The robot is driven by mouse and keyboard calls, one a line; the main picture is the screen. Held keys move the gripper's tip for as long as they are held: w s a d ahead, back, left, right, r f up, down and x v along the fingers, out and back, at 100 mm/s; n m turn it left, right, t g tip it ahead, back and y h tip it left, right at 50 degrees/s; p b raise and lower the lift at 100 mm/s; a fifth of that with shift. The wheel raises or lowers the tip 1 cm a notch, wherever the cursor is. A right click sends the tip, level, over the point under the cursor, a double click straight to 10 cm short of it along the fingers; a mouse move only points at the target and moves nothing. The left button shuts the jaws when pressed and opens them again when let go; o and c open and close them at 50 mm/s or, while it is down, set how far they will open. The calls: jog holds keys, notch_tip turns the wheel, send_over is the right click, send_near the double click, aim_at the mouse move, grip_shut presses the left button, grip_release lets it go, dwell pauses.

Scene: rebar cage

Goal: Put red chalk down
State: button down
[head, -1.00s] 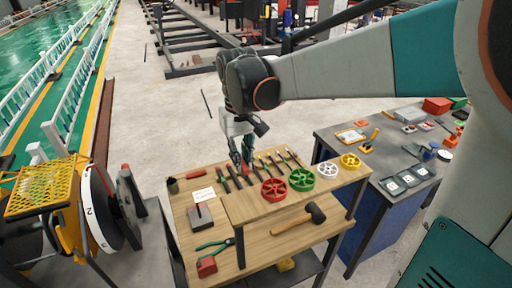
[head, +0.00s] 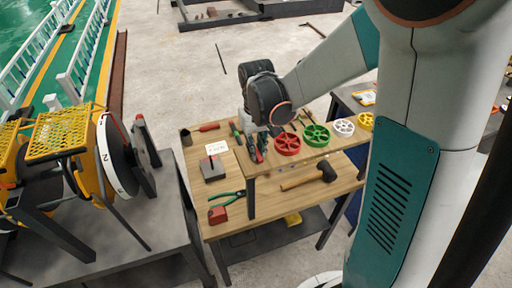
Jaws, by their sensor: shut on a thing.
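My gripper (head: 257,150) points down over the wooden workbench (head: 234,190), at the left end of the row of tools on its upper shelf. It is shut on a small red piece (head: 259,157), which I take for the red chalk. The piece is mostly hidden by the fingers and wrist. I cannot tell whether it touches the wood.
Red (head: 287,144), green (head: 316,135), white (head: 344,127) and yellow (head: 366,121) handwheels stand right of my gripper. A yellow-framed reel machine (head: 70,135) stands left.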

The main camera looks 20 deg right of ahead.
jog(key=shift+s, duration=0.1)
jog(key=shift+f, duration=0.2)
jog(key=c, duration=1.6)
grip_release()
jog(key=shift+r, duration=0.1)
notch_tip(320, 180, up, 12)
jog(key=p, duration=0.1)
jog(key=s+r+t, duration=0.4)
jog(key=s+t, duration=0.3)
jog(key=s, duration=0.8)
